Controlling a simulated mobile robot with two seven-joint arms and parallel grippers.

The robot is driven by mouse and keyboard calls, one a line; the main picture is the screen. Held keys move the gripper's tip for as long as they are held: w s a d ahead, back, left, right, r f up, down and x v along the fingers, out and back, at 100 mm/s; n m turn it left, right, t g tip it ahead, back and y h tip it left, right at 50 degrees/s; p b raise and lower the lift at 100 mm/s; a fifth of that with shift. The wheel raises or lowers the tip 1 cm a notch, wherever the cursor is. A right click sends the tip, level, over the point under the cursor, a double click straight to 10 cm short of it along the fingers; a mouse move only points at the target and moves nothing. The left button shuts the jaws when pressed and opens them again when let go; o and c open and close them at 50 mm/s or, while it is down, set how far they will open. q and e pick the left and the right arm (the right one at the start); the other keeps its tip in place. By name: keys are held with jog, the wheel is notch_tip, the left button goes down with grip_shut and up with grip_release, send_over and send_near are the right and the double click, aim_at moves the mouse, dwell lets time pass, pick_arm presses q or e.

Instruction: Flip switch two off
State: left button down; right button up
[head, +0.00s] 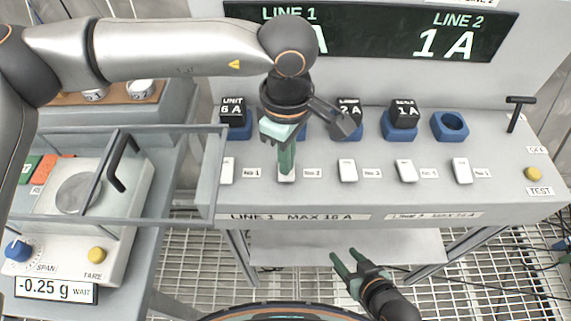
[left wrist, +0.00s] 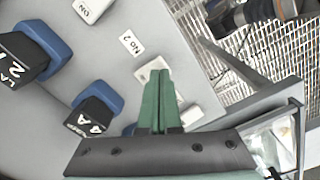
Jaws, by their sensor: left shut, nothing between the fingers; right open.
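Switch two is a small white rocker (head: 287,178) on the sloped grey panel, left of the "No 2" label (head: 313,173). It also shows in the left wrist view (left wrist: 150,68), partly hidden by my fingers. My left gripper (head: 286,170) is shut and empty, pointing down with its green fingertips at this switch. Whether they touch it, and which way the rocker is tipped, I cannot tell. In the left wrist view, the neighbouring white switch (left wrist: 92,9) has "ON" lettering. My right gripper (head: 345,262) is open and empty, low in front of the panel.
White switches three (head: 347,171), four (head: 407,171) and five (head: 462,171) continue rightwards. Black labelled cubes sit in blue sockets behind; the last socket (head: 450,126) is empty. A yellow TEST button (head: 533,174) is at far right. A scale (head: 80,195) with a clear frame stands left.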

pick_arm(q)
jog(key=shift+f+b, duration=0.85)
jog(key=shift+f, duration=0.1)
dwell(0.3)
jog(key=shift+r+p, duration=1.75)
jog(key=shift+r, duration=1.85)
jog(key=shift+s+f, duration=0.1)
